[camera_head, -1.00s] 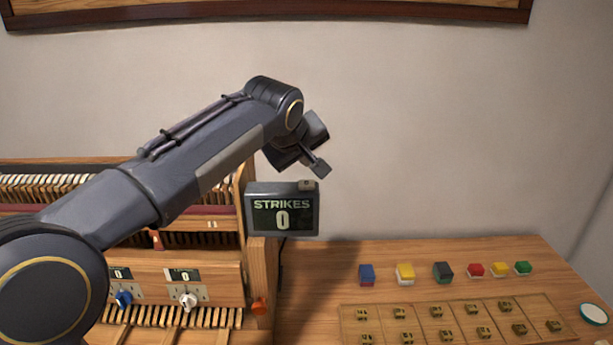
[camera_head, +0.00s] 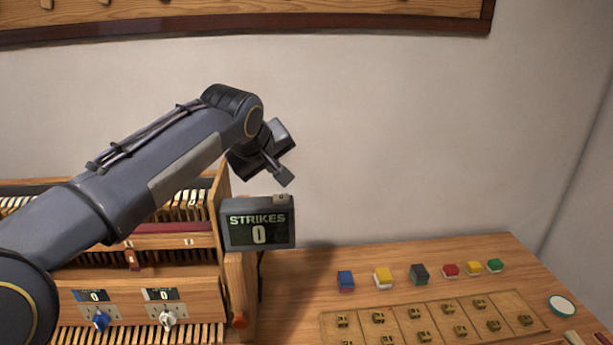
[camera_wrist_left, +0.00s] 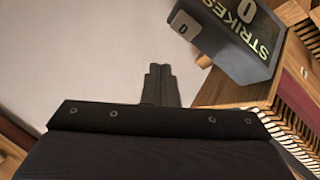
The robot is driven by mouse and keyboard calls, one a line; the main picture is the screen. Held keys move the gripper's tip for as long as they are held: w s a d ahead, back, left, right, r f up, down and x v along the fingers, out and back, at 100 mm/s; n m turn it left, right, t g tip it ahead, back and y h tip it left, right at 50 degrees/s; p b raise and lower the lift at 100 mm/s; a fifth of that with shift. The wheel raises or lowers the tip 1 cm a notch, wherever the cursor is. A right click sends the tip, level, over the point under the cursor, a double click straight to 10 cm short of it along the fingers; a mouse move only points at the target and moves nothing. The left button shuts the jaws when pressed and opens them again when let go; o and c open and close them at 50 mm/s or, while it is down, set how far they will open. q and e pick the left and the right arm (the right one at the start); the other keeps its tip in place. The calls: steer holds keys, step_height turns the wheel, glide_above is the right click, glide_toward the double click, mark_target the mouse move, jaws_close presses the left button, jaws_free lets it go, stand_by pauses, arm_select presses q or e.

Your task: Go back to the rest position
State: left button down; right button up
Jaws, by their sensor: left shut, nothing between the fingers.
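My left arm comes in from the left in the head view, raised in front of the wooden piano-key cabinet (camera_head: 235,285). My left gripper (camera_head: 285,178) is shut and empty, in the air just above the STRIKES display (camera_head: 258,222), which reads 0. In the left wrist view the closed fingers (camera_wrist_left: 160,84) show against the pale wall, apart from the display (camera_wrist_left: 238,36) at the upper right. My right gripper is not in view.
Several coloured blocks, among them a blue one (camera_head: 345,281), stand on the wooden table (camera_head: 450,252). A compartmented board (camera_head: 395,326) with small brass pieces lies in front. A round white-rimmed disc (camera_head: 562,306) lies at right. Blue (camera_head: 101,320) and white (camera_head: 168,317) knobs sit on the cabinet.

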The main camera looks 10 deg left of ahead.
arm_select(q)
steer(key=s+a+f+m+g+h, duration=0.15)
steer(key=s+a+f, duration=0.35)
steer(key=s, duration=0.5)
steer(key=s+a+f+m+g+h, duration=0.1)
steer(key=s+a+f+m, duration=0.1)
steer(key=s+f, duration=0.55)
steer(key=s+d+f+m, duration=0.1)
steer(key=s+d+f, duration=0.1)
steer(key=s+f, duration=0.3)
steer(key=s+d+f+m, duration=0.2)
steer(key=s+f, duration=0.3)
steer(key=s, duration=0.6)
steer(key=shift+f+g+h+b, duration=0.25)
steer(key=shift+g+h+b, duration=0.1)
steer(key=shift+g, duration=0.1)
steer(key=shift+s, duration=0.2)
